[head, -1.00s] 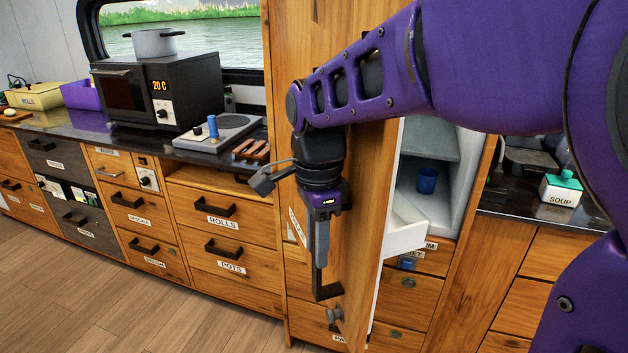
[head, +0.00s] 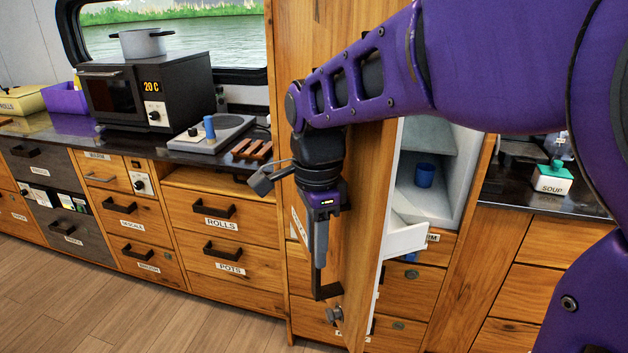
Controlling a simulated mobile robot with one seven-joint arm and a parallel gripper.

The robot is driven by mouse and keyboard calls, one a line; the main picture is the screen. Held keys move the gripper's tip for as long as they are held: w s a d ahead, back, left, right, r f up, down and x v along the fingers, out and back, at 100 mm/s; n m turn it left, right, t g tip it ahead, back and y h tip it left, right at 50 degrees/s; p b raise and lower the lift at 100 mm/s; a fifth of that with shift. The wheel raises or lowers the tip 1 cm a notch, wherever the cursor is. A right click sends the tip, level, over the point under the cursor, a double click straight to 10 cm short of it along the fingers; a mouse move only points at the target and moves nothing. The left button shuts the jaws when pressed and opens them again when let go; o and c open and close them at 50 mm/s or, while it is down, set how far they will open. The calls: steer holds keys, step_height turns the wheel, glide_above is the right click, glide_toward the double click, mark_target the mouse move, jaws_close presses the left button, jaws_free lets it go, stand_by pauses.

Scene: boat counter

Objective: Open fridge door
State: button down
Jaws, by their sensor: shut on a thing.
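The fridge door (head: 366,225) is a wooden panel that stands swung open toward me, seen nearly edge-on in the head view. To its right the white fridge interior (head: 450,180) shows, with a blue cup (head: 424,175) on a shelf and a white inner compartment (head: 404,238). My gripper (head: 318,262) points down at the door's front face and is shut on the dark door handle (head: 327,291). The handle's lower end shows below the fingers; its upper part is hidden by my gripper.
Drawers labelled ROLLS (head: 222,211) and POTS (head: 230,256) lie left of the door. The counter holds a black oven (head: 150,95) with a pot (head: 146,43) on it. A SOUP container (head: 552,180) stands at right. The wooden floor (head: 150,315) is clear at front left.

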steer(key=shift+a+r, duration=0.1)
stand_by(0.4)
steer(key=c, duration=0.6)
jaws_free()
